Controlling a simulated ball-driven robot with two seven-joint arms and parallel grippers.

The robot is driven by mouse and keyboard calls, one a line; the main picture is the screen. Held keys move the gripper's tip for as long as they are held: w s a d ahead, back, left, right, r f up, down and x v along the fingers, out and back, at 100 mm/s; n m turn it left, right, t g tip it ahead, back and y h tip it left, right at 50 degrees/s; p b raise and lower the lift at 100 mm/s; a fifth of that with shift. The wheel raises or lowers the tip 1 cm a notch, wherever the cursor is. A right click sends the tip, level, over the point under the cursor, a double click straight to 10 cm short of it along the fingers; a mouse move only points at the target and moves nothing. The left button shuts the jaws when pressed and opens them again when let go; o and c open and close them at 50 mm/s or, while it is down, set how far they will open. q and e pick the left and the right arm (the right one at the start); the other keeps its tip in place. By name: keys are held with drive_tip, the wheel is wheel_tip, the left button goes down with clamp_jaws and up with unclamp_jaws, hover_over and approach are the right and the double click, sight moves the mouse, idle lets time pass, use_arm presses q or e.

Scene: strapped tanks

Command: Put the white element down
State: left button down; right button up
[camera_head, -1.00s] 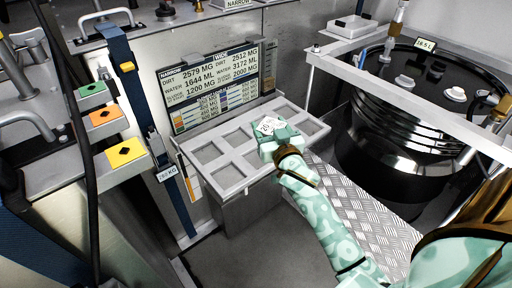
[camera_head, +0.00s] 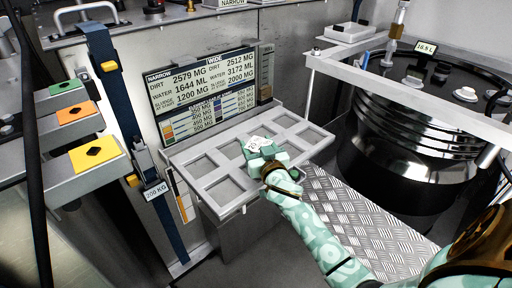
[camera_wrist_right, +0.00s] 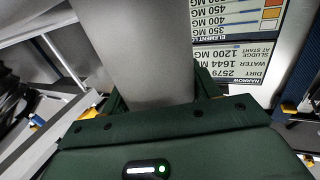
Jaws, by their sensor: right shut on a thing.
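My right gripper (camera_head: 262,160) is over the grey rack (camera_head: 194,182) with several square recesses, near its middle. In the right wrist view it is shut on a pale, whitish-grey element (camera_wrist_right: 135,50), a large smooth piece between the dark green jaws. The visible recesses look empty. My left gripper is not in view.
A sign board (camera_head: 208,90) with numbers stands behind the rack. A black tank (camera_head: 415,130) with a metal frame is at the right. Green, orange and yellow tagged blocks (camera_head: 97,155) are at the left. A patterned metal step (camera_head: 370,220) lies right of the rack.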

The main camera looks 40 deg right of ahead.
drive_tip(key=o, duration=1.3)
drive_tip(key=shift+f, duration=0.1)
drive_tip(key=o, duration=0.4)
drive_tip(key=shift+s+r, duration=0.1)
drive_tip(key=shift+r, duration=0.1)
use_arm(q)
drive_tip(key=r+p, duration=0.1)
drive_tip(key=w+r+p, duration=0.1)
drive_tip(key=p, duration=0.1)
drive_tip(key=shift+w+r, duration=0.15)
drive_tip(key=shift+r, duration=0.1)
use_arm(e)
drive_tip(key=v, duration=1.2)
